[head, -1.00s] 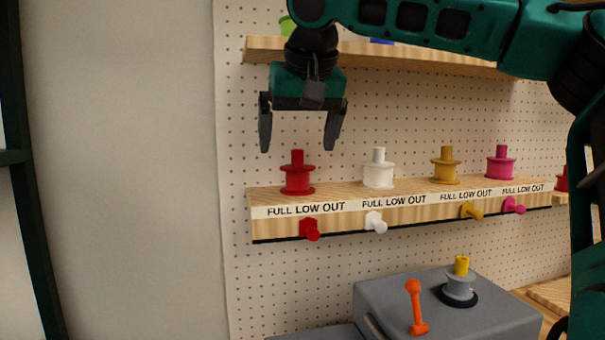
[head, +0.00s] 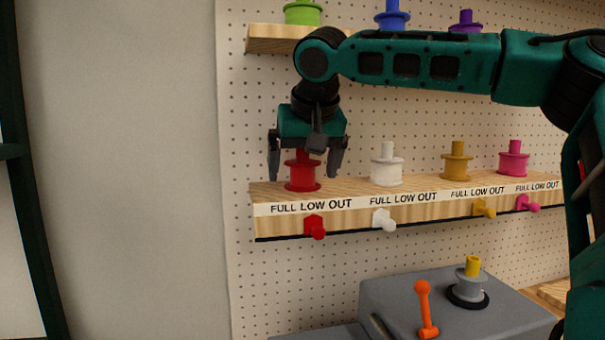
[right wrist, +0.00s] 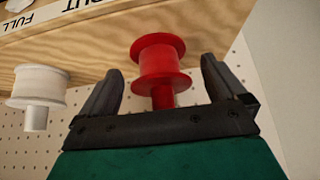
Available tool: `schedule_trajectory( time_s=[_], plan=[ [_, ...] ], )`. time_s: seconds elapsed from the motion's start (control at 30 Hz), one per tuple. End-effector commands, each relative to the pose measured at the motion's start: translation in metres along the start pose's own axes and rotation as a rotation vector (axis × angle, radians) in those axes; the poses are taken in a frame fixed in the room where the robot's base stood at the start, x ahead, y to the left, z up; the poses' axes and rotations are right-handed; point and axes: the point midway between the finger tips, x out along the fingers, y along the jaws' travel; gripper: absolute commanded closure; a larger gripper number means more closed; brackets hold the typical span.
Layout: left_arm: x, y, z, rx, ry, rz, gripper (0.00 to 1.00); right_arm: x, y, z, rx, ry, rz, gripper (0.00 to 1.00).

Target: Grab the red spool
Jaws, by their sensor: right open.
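The red spool (head: 302,174) stands upright at the left end of the lower wooden shelf (head: 352,191). My right gripper (head: 305,172) points down over it, with one finger on each side of the spool's upper part. The fingers are open, with a gap to the spool. The right wrist view shows the red spool (right wrist: 160,62) between the open fingers (right wrist: 163,75), with its stem towards the palm. My left gripper is in neither view.
A white spool (head: 386,168), a yellow spool (head: 456,162) and a pink spool (head: 513,160) stand to the right on the same shelf. Coloured pegs stick out below the labels. The upper shelf (head: 262,40) holds more spools. A grey machine (head: 400,295) with an orange lever stands below.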

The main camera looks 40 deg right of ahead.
Motion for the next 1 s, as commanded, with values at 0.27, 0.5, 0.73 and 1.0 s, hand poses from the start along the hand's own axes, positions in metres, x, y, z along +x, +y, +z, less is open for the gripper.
schedule_trajectory(
  time_s=[0.27,0.5,0.73,1.0],
  plan=[
    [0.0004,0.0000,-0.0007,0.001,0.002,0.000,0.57,-0.0008,-0.0001,-0.0003,0.000,0.001,-0.001,0.15],
    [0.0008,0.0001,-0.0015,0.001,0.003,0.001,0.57,-0.0011,-0.0001,-0.0003,0.000,0.001,-0.001,0.38],
    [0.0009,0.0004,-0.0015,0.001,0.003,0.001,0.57,-0.0009,-0.0001,-0.0002,0.000,0.001,0.000,0.60],
    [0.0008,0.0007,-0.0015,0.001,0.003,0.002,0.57,-0.0012,-0.0001,-0.0005,0.000,0.001,-0.001,0.64]
  ],
)
